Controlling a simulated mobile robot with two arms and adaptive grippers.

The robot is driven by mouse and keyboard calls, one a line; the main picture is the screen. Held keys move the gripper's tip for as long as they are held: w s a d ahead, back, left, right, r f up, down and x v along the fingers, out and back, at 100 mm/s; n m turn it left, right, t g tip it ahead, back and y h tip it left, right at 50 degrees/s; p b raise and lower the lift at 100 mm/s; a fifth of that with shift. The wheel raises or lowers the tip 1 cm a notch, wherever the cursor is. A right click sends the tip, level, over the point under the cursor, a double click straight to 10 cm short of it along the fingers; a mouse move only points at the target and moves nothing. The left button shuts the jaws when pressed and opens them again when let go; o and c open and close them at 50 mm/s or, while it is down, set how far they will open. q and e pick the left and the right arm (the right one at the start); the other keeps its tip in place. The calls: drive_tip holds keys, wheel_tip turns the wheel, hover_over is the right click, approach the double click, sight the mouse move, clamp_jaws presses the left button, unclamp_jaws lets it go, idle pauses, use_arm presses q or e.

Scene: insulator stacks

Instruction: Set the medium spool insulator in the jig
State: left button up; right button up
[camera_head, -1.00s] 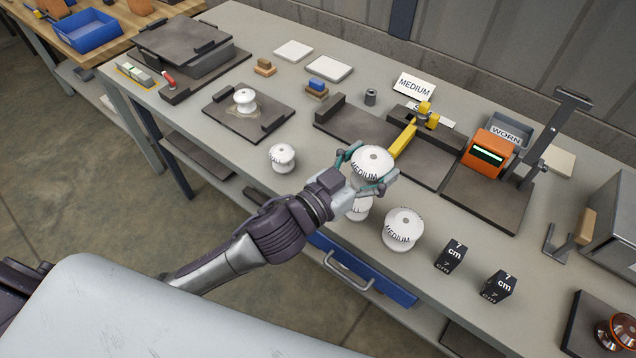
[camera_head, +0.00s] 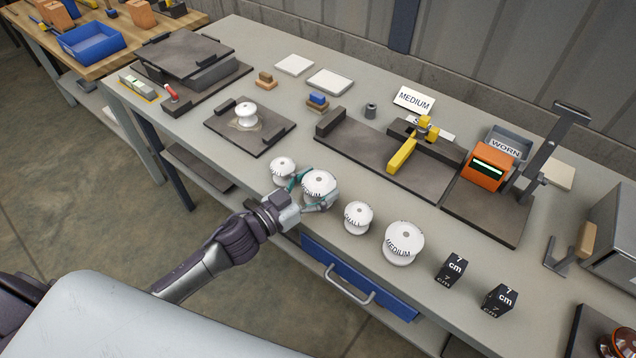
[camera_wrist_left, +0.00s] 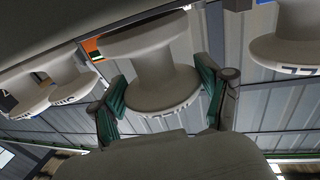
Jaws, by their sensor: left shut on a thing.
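My left gripper (camera_head: 312,195) is shut around a white spool insulator (camera_head: 319,181) with partly hidden lettering, near the table's front edge; I cannot tell whether it touches the table. In the left wrist view the spool (camera_wrist_left: 165,75) stands between the green finger pads (camera_wrist_left: 165,108). Another white spool marked MEDIUM (camera_head: 403,243) stands to the right, past a spool marked SMALL (camera_head: 358,217). A dark fixture plate (camera_head: 365,148) with a yellow-handled clamp (camera_head: 404,152) lies behind; it looks empty. A MEDIUM sign (camera_head: 414,99) stands behind it. My right gripper is not in view.
A small white spool (camera_head: 282,170) stands close left of the held one. Another (camera_head: 246,113) sits on a dark plate (camera_head: 262,138). Black 7 cm cubes (camera_head: 452,269) are at the right front. An orange gauge (camera_head: 489,166) and a tall stand (camera_head: 547,145) are right of the clamp fixture.

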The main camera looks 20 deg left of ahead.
use_arm(q)
drive_tip(key=shift+f, duration=0.1)
drive_tip(key=shift+f, duration=0.15)
drive_tip(key=o, duration=1.5)
drive_tip(key=shift+f+b, duration=0.1)
drive_tip(key=shift+b, duration=0.3)
drive_tip(key=shift+s, duration=0.2)
drive_tip(key=b+v, duration=0.1)
drive_tip(key=v, duration=0.1)
drive_tip(key=f+b+v, duration=0.1)
drive_tip(key=v, duration=0.2)
drive_tip(key=shift+s+a, duration=0.15)
drive_tip(key=shift+a, duration=0.05)
drive_tip(key=v, duration=0.8)
drive_tip(key=shift+r+b, duration=0.25)
drive_tip(key=shift+b, duration=0.2)
